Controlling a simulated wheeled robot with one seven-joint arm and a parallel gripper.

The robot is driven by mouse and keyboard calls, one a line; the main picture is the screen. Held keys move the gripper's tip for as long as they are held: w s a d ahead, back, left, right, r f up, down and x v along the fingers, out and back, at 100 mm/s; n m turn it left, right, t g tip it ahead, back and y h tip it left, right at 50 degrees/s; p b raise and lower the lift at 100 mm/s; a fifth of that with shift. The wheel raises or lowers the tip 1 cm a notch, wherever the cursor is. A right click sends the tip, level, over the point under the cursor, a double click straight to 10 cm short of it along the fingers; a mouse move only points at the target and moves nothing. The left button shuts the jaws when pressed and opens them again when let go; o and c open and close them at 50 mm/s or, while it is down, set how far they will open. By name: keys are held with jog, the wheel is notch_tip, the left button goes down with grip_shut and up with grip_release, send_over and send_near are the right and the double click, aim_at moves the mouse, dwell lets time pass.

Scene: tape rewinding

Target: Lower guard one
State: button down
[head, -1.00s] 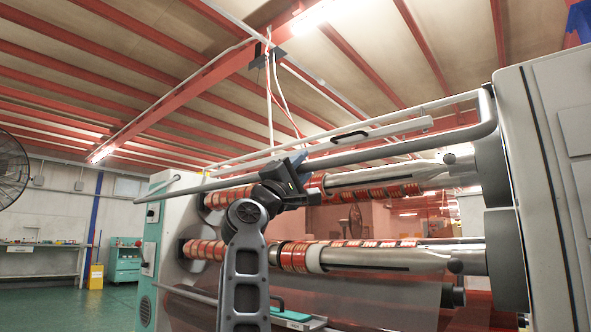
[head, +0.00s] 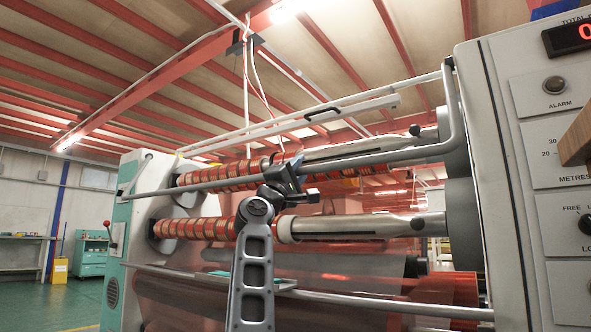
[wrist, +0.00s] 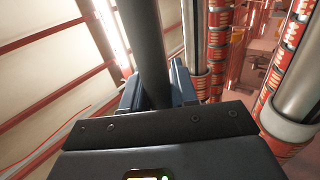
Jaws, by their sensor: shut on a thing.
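The guard, a long grey bar (head: 381,157), runs across the front of the machine at the height of the upper roll shaft (head: 215,178). At its right end it bends up along the machine's right housing. My gripper (head: 288,174) is shut on the bar near its middle. In the wrist view the dark bar (wrist: 147,45) runs lengthwise between the two blue-grey fingers of my gripper (wrist: 158,88). The contact itself is partly hidden behind the gripper body.
The lower shaft (head: 350,227) with red-and-white tape rolls lies below the bar. A white rail with a black handle (head: 322,114) is above. The control panel (head: 555,150) stands at the right, with a brown block (head: 577,140) at the picture edge. Green floor is open at left.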

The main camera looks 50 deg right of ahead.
dwell(0.3)
jog(key=c, duration=1)
grip_release()
jog(key=shift+o, duration=0.2)
jog(key=p+v, duration=0.1)
jog(key=v, duration=0.6)
jog(key=shift+a+f, duration=0.25)
jog(key=shift+f, duration=0.05)
